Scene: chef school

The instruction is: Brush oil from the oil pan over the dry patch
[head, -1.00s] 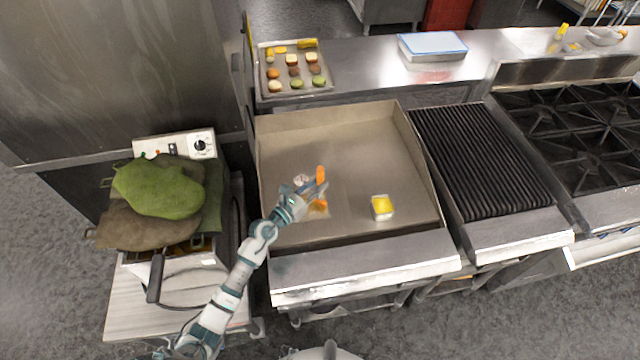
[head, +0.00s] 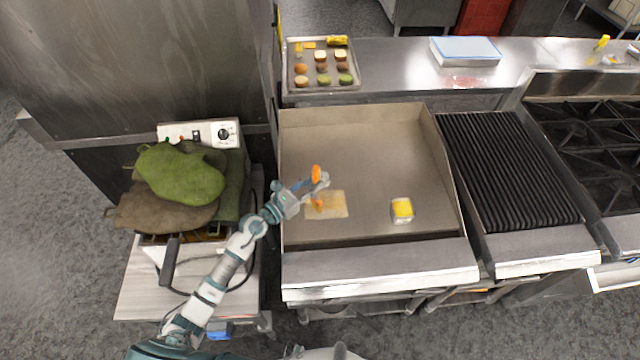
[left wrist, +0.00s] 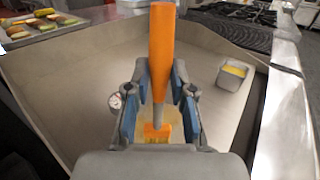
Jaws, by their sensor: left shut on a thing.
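My left gripper (head: 314,186) is shut on the orange handle of a brush (head: 316,173), above the left part of the griddle. The brush points down, with its orange head (head: 317,203) over the left part of a pale tan rectangular patch (head: 338,209). In the left wrist view the brush head (left wrist: 157,133) lies against the patch in the picture; I cannot tell whether it touches. The oil pan (head: 402,218), a small square metal container with yellow contents, stands on the griddle to the right of the patch. My right gripper is not in view.
The griddle (head: 375,150) has raised back and side walls. A ribbed grill (head: 510,170) is to the right. A fryer with green mitts (head: 180,180) is at left. A food tray (head: 308,86) stands behind. The griddle's right-hand surface is mostly clear.

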